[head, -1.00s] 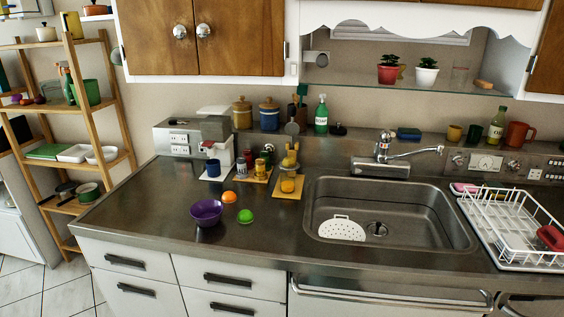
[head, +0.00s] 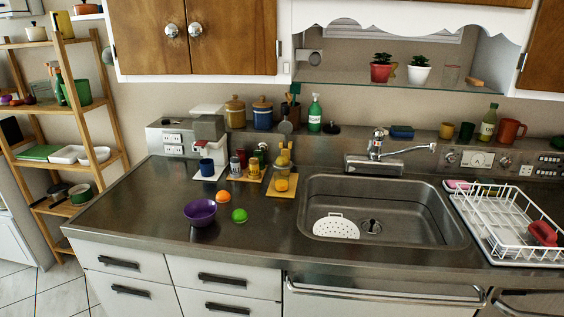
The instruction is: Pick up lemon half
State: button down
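I cannot make out a lemon half for sure. A small yellow round thing (head: 282,184) sits on a yellow-orange mat left of the sink, at the foot of a yellow upright item (head: 284,157); it is too small to tell whether it is a cut lemon. An orange fruit (head: 223,197) and a green lime-like fruit (head: 239,215) lie on the steel counter beside a purple bowl (head: 200,212). My gripper is not in view.
The sink (head: 440,225) holds a white perforated piece (head: 336,227). A white dish rack (head: 500,222) stands right of it. A blue mug (head: 206,167) and small jars stand behind the bowl. The counter's left part and front strip are clear.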

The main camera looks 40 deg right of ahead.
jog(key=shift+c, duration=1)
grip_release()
